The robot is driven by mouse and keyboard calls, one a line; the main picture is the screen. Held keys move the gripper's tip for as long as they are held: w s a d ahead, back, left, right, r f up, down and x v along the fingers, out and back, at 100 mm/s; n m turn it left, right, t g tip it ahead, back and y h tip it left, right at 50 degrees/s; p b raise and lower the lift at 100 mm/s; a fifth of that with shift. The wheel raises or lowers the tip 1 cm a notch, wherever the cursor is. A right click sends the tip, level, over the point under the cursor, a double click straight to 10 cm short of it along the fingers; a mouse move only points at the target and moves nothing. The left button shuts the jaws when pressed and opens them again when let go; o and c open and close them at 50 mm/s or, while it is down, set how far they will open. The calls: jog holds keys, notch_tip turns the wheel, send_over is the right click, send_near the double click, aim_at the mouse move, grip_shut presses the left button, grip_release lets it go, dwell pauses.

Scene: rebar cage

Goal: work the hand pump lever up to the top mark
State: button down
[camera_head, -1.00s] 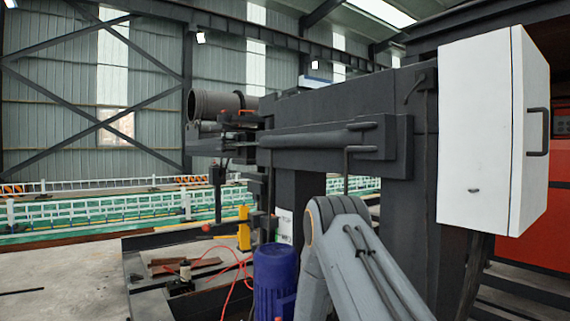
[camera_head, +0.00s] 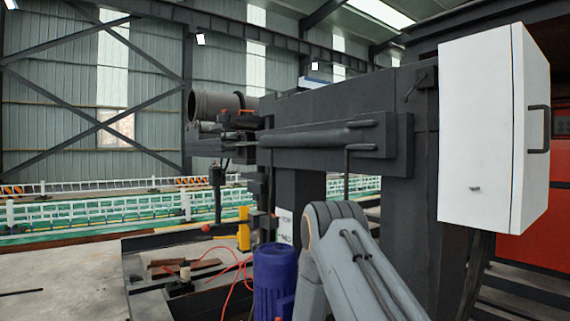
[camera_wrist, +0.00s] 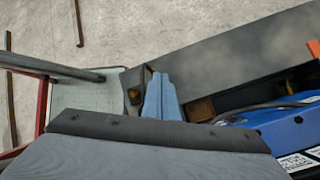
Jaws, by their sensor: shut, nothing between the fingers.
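In the head view a thin dark lever with a red-orange knob (camera_head: 206,228) reaches left from a dark post, beside a yellow block (camera_head: 244,229). It looks close to level. A white plate (camera_head: 284,226) with small dark lettering stands to its right, partly behind my arm; the lettering is too small to read surely. My gripper is out of sight in the head view. In the wrist view my gripper (camera_wrist: 160,84) is shut and empty, above dark machine parts. A grey rod (camera_wrist: 60,69) lies to its left; I cannot tell whether it is the lever.
A white cabinet (camera_head: 475,130) and a dark frame (camera_head: 330,105) stand close on the right. A blue motor (camera_head: 275,280) is near my arm. Red hoses (camera_head: 240,275) lie left of it. In the wrist view a blue body (camera_wrist: 280,130) with labels is on the right. Open floor shows left.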

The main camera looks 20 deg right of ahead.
jog(key=a+r+p+v, duration=0.1)
jog(key=p+v, duration=0.3)
jog(key=v, duration=0.8)
jog(key=shift+s, duration=0.25)
jog(key=shift+a, duration=0.15)
dwell(0.6)
jog(key=s+r+n+t+h, duration=0.1)
jog(key=s+r+n+h, duration=0.2)
jog(key=s+r+n, duration=0.6)
jog(key=s+d+r+n+t+h, duration=0.1)
jog(key=s+r+n+t+h, duration=0.1)
jog(key=s+r+n, duration=0.7)
jog(key=s+n+h, duration=0.1)
jog(key=s+n, duration=0.1)
jog(key=s, duration=0.4)
jog(key=shift+n+h, duration=0.3)
jog(key=shift+h, duration=0.1)
